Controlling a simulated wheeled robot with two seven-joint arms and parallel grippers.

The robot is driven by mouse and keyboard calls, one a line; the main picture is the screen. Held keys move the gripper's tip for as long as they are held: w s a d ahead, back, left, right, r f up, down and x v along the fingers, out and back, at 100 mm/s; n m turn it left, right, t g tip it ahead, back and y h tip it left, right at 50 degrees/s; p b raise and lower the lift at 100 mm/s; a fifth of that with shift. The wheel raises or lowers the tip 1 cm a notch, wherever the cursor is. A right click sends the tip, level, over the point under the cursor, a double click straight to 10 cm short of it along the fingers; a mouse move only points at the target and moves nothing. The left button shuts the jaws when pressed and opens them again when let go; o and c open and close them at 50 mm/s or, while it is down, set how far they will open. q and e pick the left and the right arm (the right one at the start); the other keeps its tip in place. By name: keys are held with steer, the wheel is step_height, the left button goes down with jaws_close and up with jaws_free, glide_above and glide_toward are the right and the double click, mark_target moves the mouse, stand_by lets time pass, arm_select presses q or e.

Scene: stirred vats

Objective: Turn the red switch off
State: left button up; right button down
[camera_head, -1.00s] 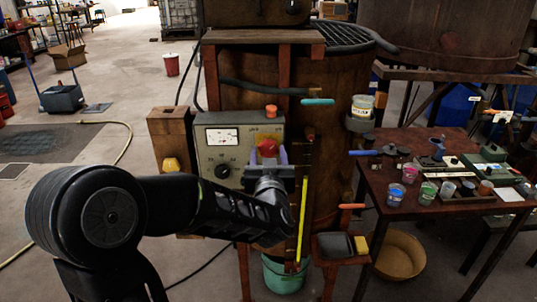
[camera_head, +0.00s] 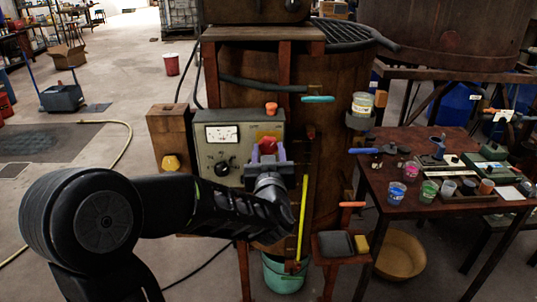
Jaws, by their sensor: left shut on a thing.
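The red switch (camera_head: 267,144) is on the right side of a grey control panel (camera_head: 211,128) with a dial gauge, fixed to the front of a brown vat. My left gripper (camera_head: 267,157) is at the panel, directly at the switch, with its fingers on either side of the switch's lower part. It is shut on the red switch. The fingers and wrist hide the lower part of the switch and the panel area behind it. My right gripper is not in view.
A yellow rod (camera_head: 302,215) stands right of my gripper. A green bucket (camera_head: 284,276) sits below. A table (camera_head: 430,218) with several cups is at the right.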

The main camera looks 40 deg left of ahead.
arm_select(q)
steer(key=shift+f+n+b, duration=0.15)
steer(key=shift+n+b, duration=0.35)
steer(key=shift+b, duration=0.2)
steer(key=n+b, duration=1.1)
steer(key=b, duration=0.1)
steer(key=shift+f, duration=0.1)
steer(key=n+b, duration=0.3)
steer(key=shift+n, duration=0.3)
steer(key=shift+a+n+b, duration=0.1)
steer(key=shift+n+b, duration=0.4)
steer(key=shift+n, duration=0.3)
steer(key=shift+r, duration=0.2)
steer(key=o, duration=1.4)
